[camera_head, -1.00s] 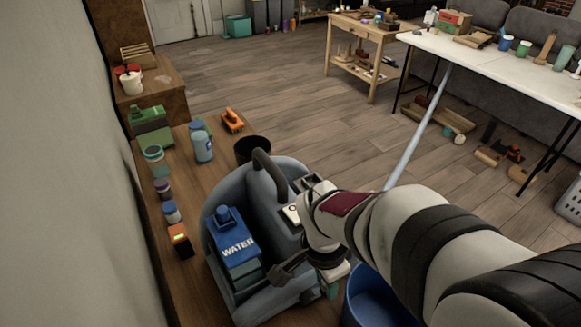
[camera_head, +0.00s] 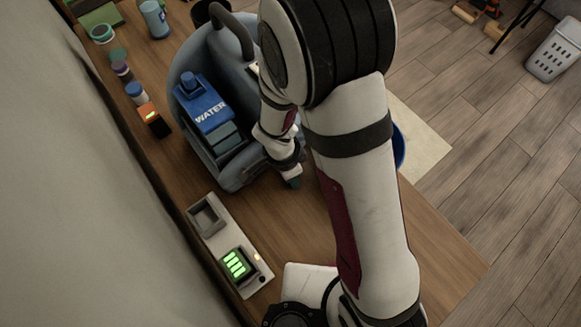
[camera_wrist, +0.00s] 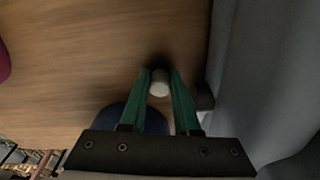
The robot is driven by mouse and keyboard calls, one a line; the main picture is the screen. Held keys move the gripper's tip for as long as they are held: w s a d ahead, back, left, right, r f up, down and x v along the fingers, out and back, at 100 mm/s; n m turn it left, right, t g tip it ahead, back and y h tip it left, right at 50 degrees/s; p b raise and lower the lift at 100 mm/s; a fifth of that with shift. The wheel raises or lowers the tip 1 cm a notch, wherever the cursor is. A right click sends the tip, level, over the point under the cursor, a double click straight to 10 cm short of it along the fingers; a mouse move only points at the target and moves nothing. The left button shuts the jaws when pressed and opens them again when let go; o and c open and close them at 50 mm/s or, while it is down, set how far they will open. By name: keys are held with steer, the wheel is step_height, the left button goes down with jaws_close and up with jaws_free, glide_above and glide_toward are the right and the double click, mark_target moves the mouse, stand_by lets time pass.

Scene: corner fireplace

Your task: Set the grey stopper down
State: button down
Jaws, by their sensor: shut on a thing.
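My gripper (camera_wrist: 160,80) points down with green fingers and is shut on the grey stopper (camera_wrist: 159,88), a small pale round-ended piece between the fingertips. The wooden surface (camera_wrist: 90,60) lies beneath; I cannot tell whether the stopper touches it. In the head view my gripper (camera_head: 292,182) is just right of the blue-grey cleaning machine (camera_head: 187,62), near its lower front. The stopper is hidden there. The machine's grey-blue side (camera_wrist: 265,80) fills the right of the wrist view, close to the right finger.
A blue WATER tank (camera_head: 205,100) sits in the machine. A charger (camera_head: 228,235) with a green-lit battery and an empty bay stands on the bench (camera_head: 440,255). An orange-topped battery (camera_head: 153,120) and small jars line the left. A blue bucket (camera_head: 399,148) is partly behind my arm.

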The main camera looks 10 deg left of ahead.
steer(key=c, duration=0.6)
jaws_free()
steer(key=shift+c, duration=0.2)
step_height(320, 180, up, 13)
steer(key=s+d+r+n+y, duration=0.1)
steer(key=s+d+r+n, duration=0.2)
steer(key=s+d+r, duration=0.1)
steer(key=s+d+r+n+g+y, duration=0.1)
steer(key=s+d+r, duration=0.3)
steer(key=s, duration=0.5)
steer(key=shift+s+d+n+y, duration=0.15)
steer(key=shift+d+n+y, duration=0.35)
steer(key=shift+d+n, duration=0.45)
